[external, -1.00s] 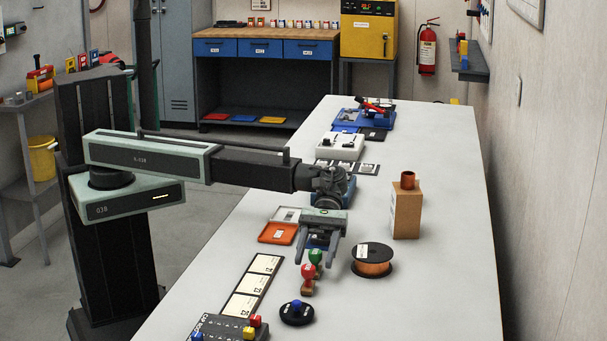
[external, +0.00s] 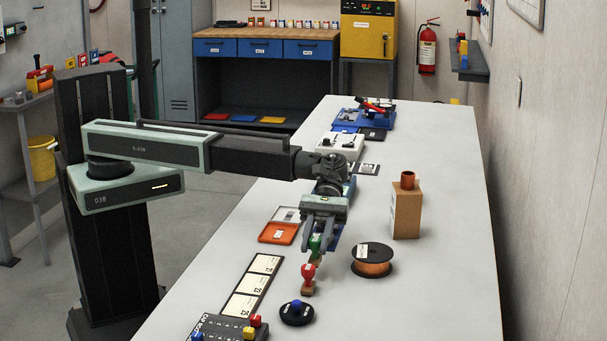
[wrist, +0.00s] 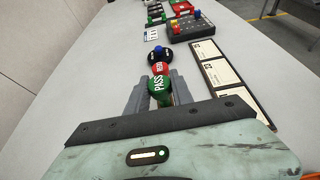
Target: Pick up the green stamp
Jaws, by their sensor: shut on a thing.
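The green stamp (external: 315,243) is between the fingers of my gripper (external: 315,250), which is shut on it over the table. In the wrist view, the green stamp's round top (wrist: 159,86) is marked PASS and sits between my fingertips. I cannot tell whether its base is clear of the table. The red stamp (external: 308,272) stands on the table just in front, close to my fingertips, on a wooden foot. It also shows in the wrist view (wrist: 160,68), right beyond the green one.
A black round piece with a blue knob (external: 297,312) is in front of the red stamp. A copper wire spool (external: 373,262) and a cardboard box (external: 407,212) stand to the right. Labelled cards (external: 252,285) and an orange tray (external: 278,233) lie to the left.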

